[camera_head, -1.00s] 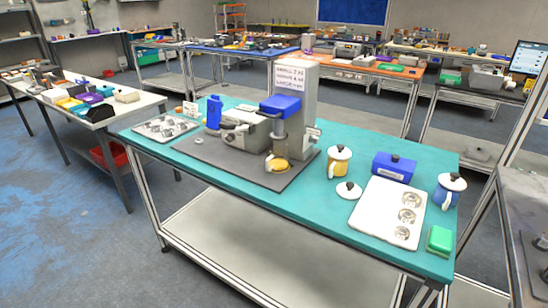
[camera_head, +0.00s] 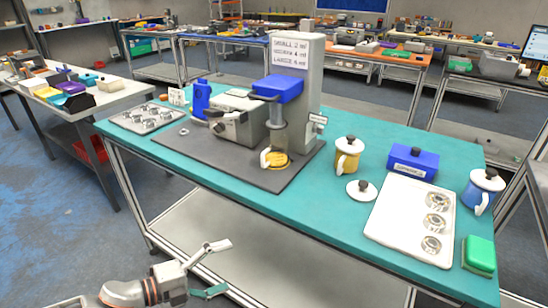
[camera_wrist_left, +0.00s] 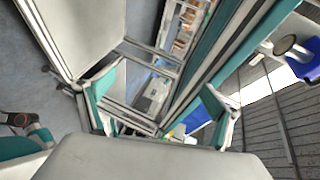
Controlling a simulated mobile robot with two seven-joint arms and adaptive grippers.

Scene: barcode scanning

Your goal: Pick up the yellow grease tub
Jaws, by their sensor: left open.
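A yellow tub (camera_head: 347,158) with a white lid and black knob stands upright on the teal bench (camera_head: 330,231), right of the dispenser. Another yellow, open tub (camera_head: 275,160) with a pale handle sits under the blue-headed dispenser (camera_head: 280,90). A loose white lid (camera_head: 361,190) with a black knob lies on the bench. My left gripper (camera_head: 228,265) is open and empty, low in front of the bench and well apart from both tubs. Its spread fingers also show in the left wrist view (camera_wrist_left: 160,105), with nothing between them. My right gripper is out of view.
A blue lidded tub (camera_head: 482,191), white tray (camera_head: 411,218), blue box (camera_head: 412,163) and green block (camera_head: 479,254) crowd the bench's right end. A grey machine (camera_head: 238,118) stands left of the dispenser. The front-middle bench strip is clear.

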